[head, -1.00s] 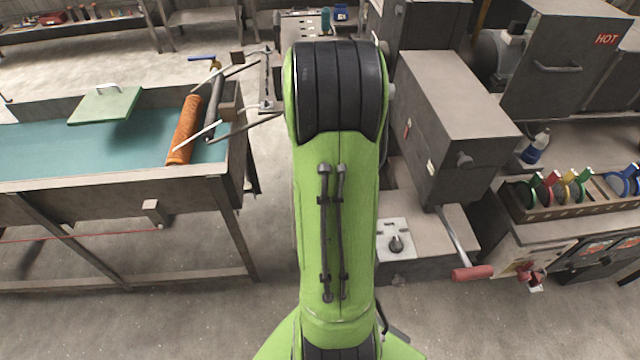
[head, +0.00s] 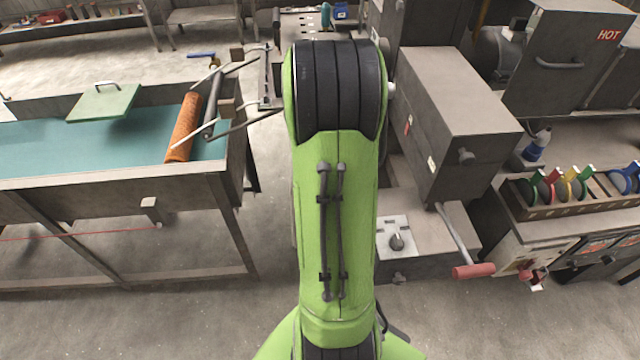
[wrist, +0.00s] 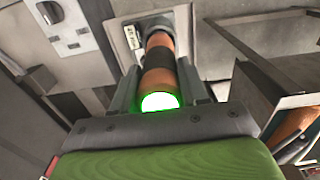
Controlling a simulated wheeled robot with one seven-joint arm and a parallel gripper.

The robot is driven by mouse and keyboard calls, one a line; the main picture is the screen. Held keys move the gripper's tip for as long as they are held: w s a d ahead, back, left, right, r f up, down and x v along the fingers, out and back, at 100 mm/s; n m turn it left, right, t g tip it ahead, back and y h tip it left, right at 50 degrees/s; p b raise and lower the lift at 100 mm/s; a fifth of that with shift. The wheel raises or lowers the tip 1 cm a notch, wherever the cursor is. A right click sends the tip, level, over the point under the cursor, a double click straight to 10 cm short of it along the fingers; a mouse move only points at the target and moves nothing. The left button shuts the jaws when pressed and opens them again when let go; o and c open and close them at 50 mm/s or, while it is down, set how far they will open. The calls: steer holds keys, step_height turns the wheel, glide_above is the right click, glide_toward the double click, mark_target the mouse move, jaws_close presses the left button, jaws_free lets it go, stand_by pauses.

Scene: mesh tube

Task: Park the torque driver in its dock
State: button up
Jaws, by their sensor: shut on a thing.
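In the wrist view the torque driver (wrist: 158,60) has an orange and black barrel and a glowing green-ringed white end facing the camera. My gripper (wrist: 158,82) is shut on it, with one grey jaw on each side. The driver's far end meets a grey fitting (wrist: 153,24) with a small label beside it. I cannot tell whether this fitting is the dock, or how far the driver sits in it. In the head view my green arm hides the gripper and the driver.
A grey boxy machine (head: 455,115) stands right of my arm, with a red-handled lever (head: 473,271) low in front. A rack of coloured rings (head: 560,195) is further right. At left is a teal-topped table (head: 60,140) with an orange mesh roll (head: 183,128). Floor between is clear.

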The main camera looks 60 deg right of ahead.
steer(key=shift+f+b, duration=1.05)
steer(key=shift+f, duration=0.25)
stand_by(0.9)
steer(key=o, duration=1.2)
steer(key=shift+o, duration=0.2)
step_height(320, 180, up, 16)
steer(key=p, duration=0.3)
steer(key=shift+p, duration=0.3)
steer(key=shift+f, duration=0.1)
steer(key=a+r+n+t+h, duration=0.1)
steer(key=a+r+n+t, duration=0.15)
steer(key=a, duration=0.75)
steer(key=a+r+n+t, duration=0.15)
steer(key=a+n, duration=0.25)
steer(key=a, duration=0.6)
steer(key=s+a+n+t+y, duration=0.1)
steer(key=s+a+n, duration=0.2)
steer(key=s+a, duration=0.2)
steer(key=shift+a+f+t, duration=0.3)
steer(key=shift+a+f, duration=0.1)
steer(key=shift+a, duration=0.45)
